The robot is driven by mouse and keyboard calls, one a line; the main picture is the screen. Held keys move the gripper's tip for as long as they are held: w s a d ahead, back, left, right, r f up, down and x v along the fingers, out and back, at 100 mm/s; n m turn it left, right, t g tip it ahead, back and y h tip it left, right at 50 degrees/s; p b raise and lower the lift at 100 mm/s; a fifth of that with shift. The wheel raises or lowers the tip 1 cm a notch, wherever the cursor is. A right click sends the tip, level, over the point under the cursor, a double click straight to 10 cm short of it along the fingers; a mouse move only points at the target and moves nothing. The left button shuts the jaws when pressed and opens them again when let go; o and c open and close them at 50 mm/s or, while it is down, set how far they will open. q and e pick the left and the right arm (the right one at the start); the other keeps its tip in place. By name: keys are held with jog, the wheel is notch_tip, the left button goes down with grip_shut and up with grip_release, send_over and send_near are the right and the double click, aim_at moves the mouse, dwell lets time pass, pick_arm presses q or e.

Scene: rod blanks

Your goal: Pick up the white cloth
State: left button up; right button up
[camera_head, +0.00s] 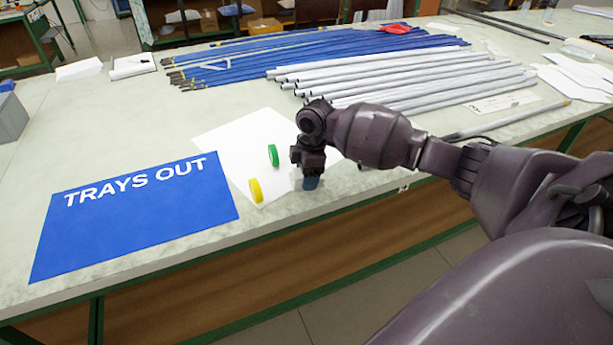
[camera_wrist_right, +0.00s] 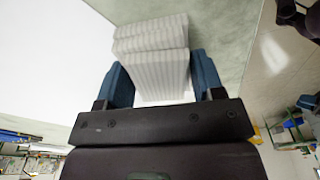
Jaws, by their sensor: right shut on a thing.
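The white cloth (camera_wrist_right: 152,38) shows in the right wrist view as a folded, ribbed white stack. Its near part sits between the two blue fingers of my right gripper (camera_wrist_right: 162,78), which is shut on it. In the head view my right gripper (camera_head: 311,183) points down over the right part of a white sheet near the table's front edge. The cloth is hidden behind the gripper there. I cannot tell whether the cloth touches the table. My left gripper is not in view.
A blue "TRAYS OUT" mat (camera_head: 135,225) lies further left. Blue rods (camera_head: 310,52) and white rods (camera_head: 410,75) lie behind.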

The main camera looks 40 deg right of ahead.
jog(key=shift+r, duration=0.1)
notch_tip(320, 180, up, 20)
jog(key=p, duration=0.3)
jog(key=shift+p, duration=0.4)
jog(key=o, duration=0.4)
jog(key=c, duration=0.3)
